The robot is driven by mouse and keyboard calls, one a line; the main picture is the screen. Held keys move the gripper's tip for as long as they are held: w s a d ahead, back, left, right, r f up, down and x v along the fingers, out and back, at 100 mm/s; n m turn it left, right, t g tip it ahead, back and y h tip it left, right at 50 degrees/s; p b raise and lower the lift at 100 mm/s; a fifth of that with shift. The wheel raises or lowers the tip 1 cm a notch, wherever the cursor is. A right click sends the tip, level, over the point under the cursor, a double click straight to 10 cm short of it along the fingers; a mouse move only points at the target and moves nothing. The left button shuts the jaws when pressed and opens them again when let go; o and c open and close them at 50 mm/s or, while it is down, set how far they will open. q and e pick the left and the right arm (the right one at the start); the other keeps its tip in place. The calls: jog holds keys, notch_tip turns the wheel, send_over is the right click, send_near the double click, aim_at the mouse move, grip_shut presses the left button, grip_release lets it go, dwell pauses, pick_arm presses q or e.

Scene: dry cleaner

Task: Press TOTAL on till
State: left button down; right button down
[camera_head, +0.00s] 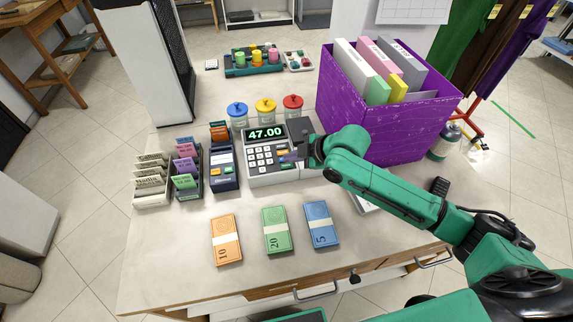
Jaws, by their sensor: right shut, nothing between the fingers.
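The till (262,178) stands near the middle of the counter, light grey with a keypad and a green display (265,134) reading 47.00. An orange key and blue key show at the right side of its keypad. My right gripper (291,156) is shut and empty, with its fingertips over the right part of the till, close to the coloured keys. It hides part of the till's right side. I cannot tell whether the fingertips touch a key or which key bears TOTAL. My left gripper is not in view.
A purple box (390,134) with folders stands right of the till, close to my right arm. Card holders (188,180) stand left of it. Jars with blue, yellow and red lids (265,107) stand behind. Banded notes (277,229) lie in front on the counter (180,245).

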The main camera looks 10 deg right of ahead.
aim_at(291, 167)
jog(key=shift+f, duration=0.1)
jog(key=shift+f, duration=0.35)
jog(key=shift+f, duration=0.35)
dwell(0.7)
jog(key=shift+r+p, duration=0.8)
jog(key=shift+p, duration=0.05)
notch_tip(291, 167, up, 5)
jog(key=p, duration=0.5)
jog(key=shift+r, duration=0.1)
